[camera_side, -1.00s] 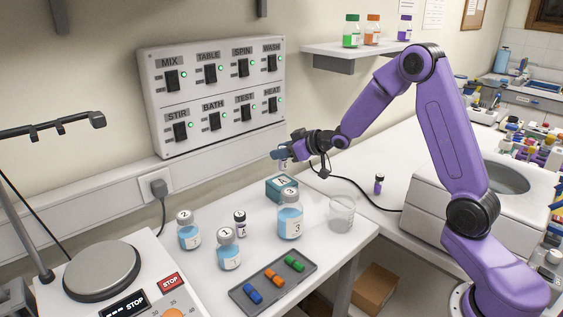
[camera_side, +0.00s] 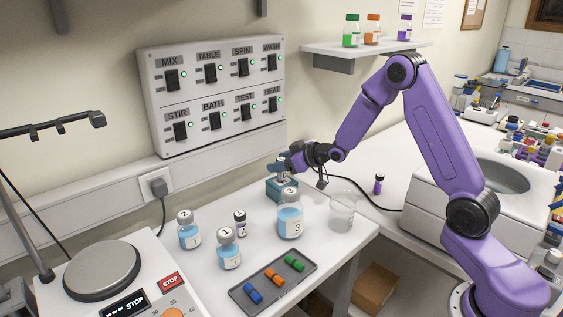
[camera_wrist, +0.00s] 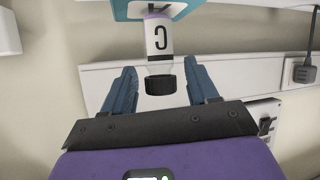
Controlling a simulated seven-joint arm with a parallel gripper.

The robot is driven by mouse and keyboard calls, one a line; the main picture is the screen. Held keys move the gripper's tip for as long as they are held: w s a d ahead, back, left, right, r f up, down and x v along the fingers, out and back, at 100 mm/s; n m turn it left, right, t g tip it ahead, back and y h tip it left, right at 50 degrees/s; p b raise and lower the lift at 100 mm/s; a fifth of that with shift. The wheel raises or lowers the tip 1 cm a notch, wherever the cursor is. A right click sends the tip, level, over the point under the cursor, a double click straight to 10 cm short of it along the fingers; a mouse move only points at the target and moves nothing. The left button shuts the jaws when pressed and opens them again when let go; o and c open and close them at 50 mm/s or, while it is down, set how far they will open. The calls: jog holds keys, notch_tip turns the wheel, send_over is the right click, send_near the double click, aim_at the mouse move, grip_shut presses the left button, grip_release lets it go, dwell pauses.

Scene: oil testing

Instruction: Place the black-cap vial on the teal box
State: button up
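The black-cap vial (camera_wrist: 159,38) has a white label with a "C" and a purple base. In the wrist view it appears upside down, its base meeting the teal box (camera_wrist: 150,11). The teal box (camera_side: 279,189) is on the table in the side view, behind the large "3" bottle. My gripper (camera_wrist: 162,78) is open, with blue fingers on either side of the black cap and a visible gap on both sides. In the side view my gripper (camera_side: 283,168) is right over the box and hides most of the vial.
Bottle "3" (camera_side: 290,221) stands close in front of the box, with a clear beaker (camera_side: 342,212) to its right. A grey tray (camera_side: 245,299) is in front. The switch panel (camera_side: 213,140) is behind.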

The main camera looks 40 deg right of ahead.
jog(key=shift+r, duration=0.25)
jog(key=v, duration=1.2)
jog(key=shift+f, duration=0.1)
